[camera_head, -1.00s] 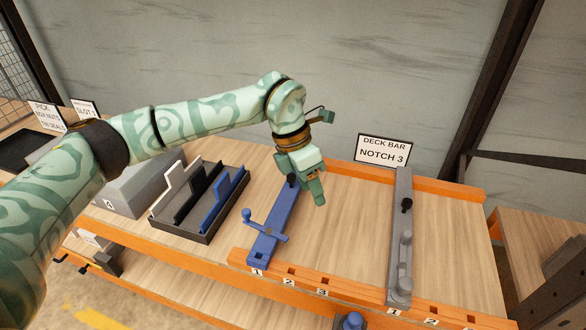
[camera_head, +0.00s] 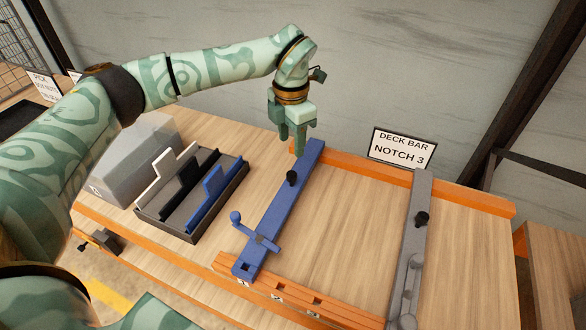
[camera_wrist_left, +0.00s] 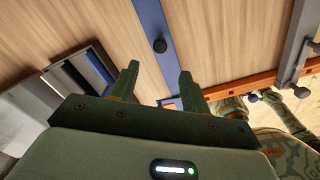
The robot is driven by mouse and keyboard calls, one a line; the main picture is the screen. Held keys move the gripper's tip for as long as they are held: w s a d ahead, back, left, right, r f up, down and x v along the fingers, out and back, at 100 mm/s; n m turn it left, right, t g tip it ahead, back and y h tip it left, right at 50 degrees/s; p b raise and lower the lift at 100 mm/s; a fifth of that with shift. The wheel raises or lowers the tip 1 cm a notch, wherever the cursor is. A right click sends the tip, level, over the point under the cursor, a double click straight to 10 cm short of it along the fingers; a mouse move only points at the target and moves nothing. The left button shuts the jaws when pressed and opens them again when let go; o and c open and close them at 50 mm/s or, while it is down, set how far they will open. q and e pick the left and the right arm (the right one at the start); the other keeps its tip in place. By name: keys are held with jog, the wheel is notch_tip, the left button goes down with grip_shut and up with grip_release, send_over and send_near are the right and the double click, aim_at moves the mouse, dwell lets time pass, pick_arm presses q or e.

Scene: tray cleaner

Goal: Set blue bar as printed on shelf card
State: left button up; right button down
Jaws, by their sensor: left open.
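The blue bar (camera_head: 277,211) lies across two orange rails at the left of the frame, with a black knob and a cross handle with a ball end near its front. Its front end was at the notch marked 1 in the earlier view. The shelf card (camera_head: 402,148) reads "DECK BAR NOTCH 3". My left gripper (camera_head: 290,140) is open and empty by the bar's far end; contact cannot be told. In the left wrist view the open fingers (camera_wrist_left: 157,85) show with the blue bar (camera_wrist_left: 152,22) running between them in the picture. My right gripper is not in view.
A grey bar (camera_head: 410,270) spans the rails at the right. The deck between the two bars is clear. The front rail (camera_head: 330,303) has notches.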

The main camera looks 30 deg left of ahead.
aim_at(292, 173)
pick_arm(q)
notch_tip(292, 173, down, 10)
jog(key=shift+f+b, duration=0.2)
jog(key=shift+b, duration=0.55)
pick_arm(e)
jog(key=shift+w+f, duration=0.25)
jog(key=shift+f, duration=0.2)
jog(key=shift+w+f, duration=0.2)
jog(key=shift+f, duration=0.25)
pick_arm(q)
grip_shut()
jog(key=w+d, duration=0.1)
jog(key=d, duration=1.5)
jog(key=shift+d, duration=0.15)
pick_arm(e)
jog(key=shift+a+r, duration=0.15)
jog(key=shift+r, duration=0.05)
pick_arm(q)
jog(key=shift+r, duration=0.15)
jog(key=shift+c, duration=0.2)
grip_release()
jog(key=shift+o, duration=0.2)
jog(key=shift+d, duration=0.2)
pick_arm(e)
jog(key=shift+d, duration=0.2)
